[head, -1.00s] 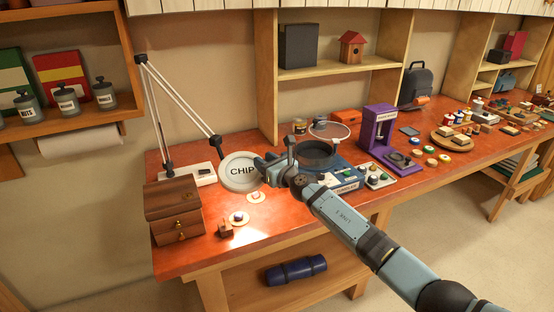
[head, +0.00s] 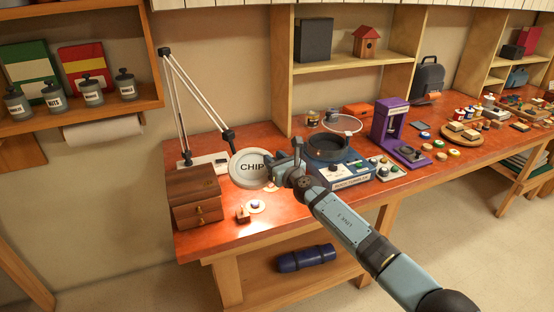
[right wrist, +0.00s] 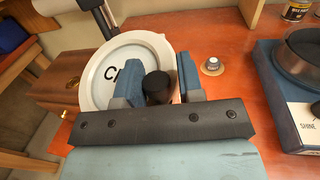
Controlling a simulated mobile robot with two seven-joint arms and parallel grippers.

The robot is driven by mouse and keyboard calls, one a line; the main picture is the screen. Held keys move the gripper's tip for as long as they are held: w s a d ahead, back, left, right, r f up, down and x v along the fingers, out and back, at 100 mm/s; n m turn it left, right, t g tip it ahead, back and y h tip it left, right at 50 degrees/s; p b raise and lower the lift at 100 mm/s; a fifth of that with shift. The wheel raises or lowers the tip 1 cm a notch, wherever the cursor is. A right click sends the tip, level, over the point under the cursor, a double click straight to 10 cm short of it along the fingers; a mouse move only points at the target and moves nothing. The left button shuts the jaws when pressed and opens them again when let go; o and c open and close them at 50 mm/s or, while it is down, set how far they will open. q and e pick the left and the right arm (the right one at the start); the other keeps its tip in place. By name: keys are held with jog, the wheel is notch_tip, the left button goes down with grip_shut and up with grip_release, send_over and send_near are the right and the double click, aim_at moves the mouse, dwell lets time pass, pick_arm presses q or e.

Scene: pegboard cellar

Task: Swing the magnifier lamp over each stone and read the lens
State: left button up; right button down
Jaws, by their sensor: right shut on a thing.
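The magnifier lamp's white base (head: 212,163) stands at the back left of the red bench. Its thin arm rises and bends down to the round lens head (head: 250,168), which reads "CHIP". My right gripper (head: 288,171) is shut on the black knob (right wrist: 157,86) at the lens rim. A small stone on a pale disc (head: 256,206) lies in front of the lens. A second pale disc (head: 271,187) is partly hidden by the lens and gripper. In the right wrist view one grey stone on a disc (right wrist: 212,66) shows beside the lens. My left gripper is not in view.
A wooden drawer box (head: 193,196) stands left of the lens, with a small wooden block (head: 242,214) near the front edge. A blue tumbler machine (head: 340,174) stands close to the right of my gripper. A purple stand (head: 390,125) is beyond it.

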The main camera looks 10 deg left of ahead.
jog(key=shift+a+r, duration=0.1)
jog(key=shift+a, duration=0.05)
jog(key=c, duration=1.1)
grip_release()
jog(key=shift+o, duration=0.8)
jog(key=shift+a, duration=0.1)
jog(key=shift+s+d+p, duration=0.15)
jog(key=shift+d+p, duration=0.15)
jog(key=shift+p, duration=0.05)
jog(key=p+v, duration=0.7)
jog(key=v, duration=0.6)
jog(key=shift+s, duration=0.15)
